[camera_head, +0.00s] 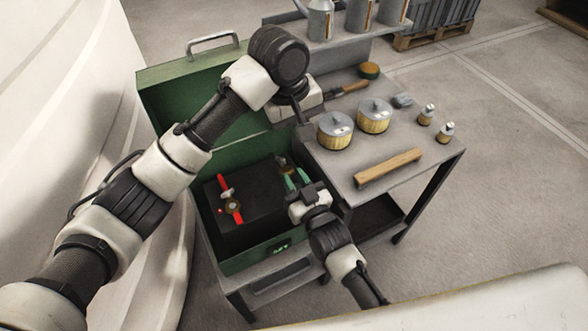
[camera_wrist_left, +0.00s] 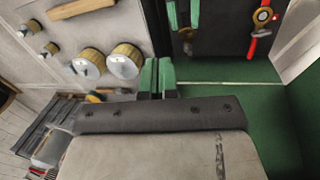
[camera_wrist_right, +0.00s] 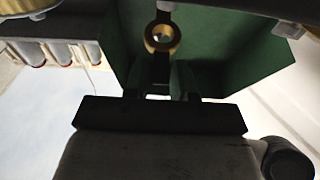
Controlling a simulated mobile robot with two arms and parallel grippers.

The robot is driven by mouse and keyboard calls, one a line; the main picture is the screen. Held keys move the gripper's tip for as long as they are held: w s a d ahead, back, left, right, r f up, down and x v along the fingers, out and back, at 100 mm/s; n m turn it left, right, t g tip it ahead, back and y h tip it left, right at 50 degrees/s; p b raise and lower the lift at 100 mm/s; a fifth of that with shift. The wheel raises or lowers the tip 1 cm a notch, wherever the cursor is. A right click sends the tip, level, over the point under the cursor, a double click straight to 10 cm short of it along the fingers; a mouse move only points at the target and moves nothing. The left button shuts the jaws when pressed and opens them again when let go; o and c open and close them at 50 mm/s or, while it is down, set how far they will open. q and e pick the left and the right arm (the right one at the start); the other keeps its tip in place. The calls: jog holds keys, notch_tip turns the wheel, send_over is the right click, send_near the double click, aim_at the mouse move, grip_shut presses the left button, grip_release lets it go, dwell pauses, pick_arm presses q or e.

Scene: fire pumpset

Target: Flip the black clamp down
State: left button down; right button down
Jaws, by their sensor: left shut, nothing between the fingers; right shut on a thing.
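The black clamp shows in the right wrist view as a dark lever (camera_wrist_right: 160,68) running from a brass ring (camera_wrist_right: 150,46) down between the fingers. My right gripper (camera_wrist_right: 160,82) is shut on this lever. In the head view this gripper (camera_head: 292,180) is at the right side of the black block (camera_head: 250,205) inside the green box (camera_head: 228,266), and its fingers hide most of the clamp. My left gripper (camera_wrist_left: 158,76) is shut and empty, above the box's side near the table. In the head view its fingers are mostly hidden by its wrist.
A red clamp (camera_head: 232,206) lies on the block's left part. The box lid (camera_head: 160,100) stands open at the back. The grey table (camera_head: 400,185) holds two brass-sided round parts (camera_head: 335,138), a wooden bar (camera_head: 388,168) and two small metal parts (camera_head: 445,132).

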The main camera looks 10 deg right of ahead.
pick_arm(q)
jog(key=n+y, duration=0.1)
jog(key=y, duration=0.2)
pick_arm(e)
jog(key=shift+f, duration=0.15)
pick_arm(q)
jog(key=t, duration=0.1)
send_over(293, 178)
jog(key=w, duration=0.1)
notch_tip(293, 178, down, 10)
jog(key=shift+w+a+f, duration=0.1)
jog(key=shift+a, duration=0.05)
jog(key=f, duration=0.1)
jog(key=s+f, duration=0.1)
jog(key=f, duration=0.1)
jog(key=shift+d, duration=0.2)
jog(key=shift+s+f, duration=0.2)
jog(key=shift+f, duration=0.15)
